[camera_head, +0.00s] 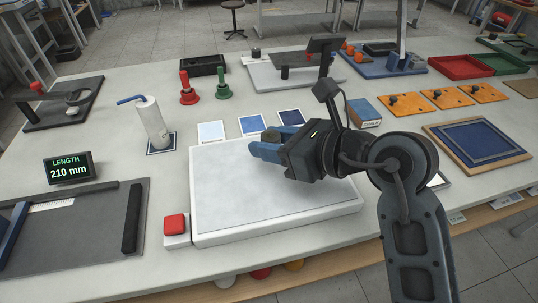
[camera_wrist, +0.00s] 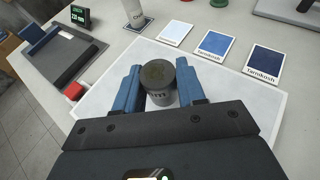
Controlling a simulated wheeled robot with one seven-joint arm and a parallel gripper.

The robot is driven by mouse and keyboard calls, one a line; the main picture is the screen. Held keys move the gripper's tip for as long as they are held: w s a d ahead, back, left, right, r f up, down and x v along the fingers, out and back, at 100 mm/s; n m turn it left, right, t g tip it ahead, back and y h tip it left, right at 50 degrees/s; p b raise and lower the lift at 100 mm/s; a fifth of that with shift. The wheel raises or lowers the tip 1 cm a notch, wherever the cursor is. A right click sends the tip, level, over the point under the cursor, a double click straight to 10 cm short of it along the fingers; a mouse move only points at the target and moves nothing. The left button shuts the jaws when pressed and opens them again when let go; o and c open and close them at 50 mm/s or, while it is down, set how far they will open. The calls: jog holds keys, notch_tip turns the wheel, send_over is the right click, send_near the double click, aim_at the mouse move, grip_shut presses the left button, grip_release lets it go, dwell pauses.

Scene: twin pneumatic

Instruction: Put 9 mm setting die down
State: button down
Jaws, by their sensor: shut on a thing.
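The 9 mm setting die looks like a short dark grey cylinder (camera_wrist: 160,82) with a marked top and small lettering on its side. It is between the two blue fingers of my gripper (camera_wrist: 158,90), which is shut on it. In the head view my gripper (camera_head: 266,149) is over the back part of a white board (camera_head: 230,210), and only the die's dark top (camera_head: 270,135) shows there. The die is upright or nearly so. I cannot tell whether its base touches the board, as the fingers and palm hide it.
Three cards, pale (camera_head: 211,131), mid blue (camera_head: 251,125) and dark blue (camera_head: 291,117), lie behind the board. A red button (camera_head: 174,224) sits at its left front corner. A white bottle (camera_head: 151,122) stands at left and a blue box (camera_head: 365,111) at right. The board's front is clear.

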aim_at(271, 172)
jog(key=shift+w+a+f, duration=0.25)
jog(key=shift+a+f, duration=0.05)
jog(key=shift+f, duration=1.9)
jog(key=shift+f, duration=0.15)
jog(key=c, duration=0.7)
grip_release()
jog(key=shift+o, duration=0.2)
jog(key=shift+s+d+r, duration=0.2)
jog(key=shift+d+r, duration=0.05)
jog(key=v, duration=1.1)
jog(key=shift+s+d+b, duration=0.1)
jog(key=shift+s+b, duration=0.15)
jog(key=shift+b, duration=0.15)
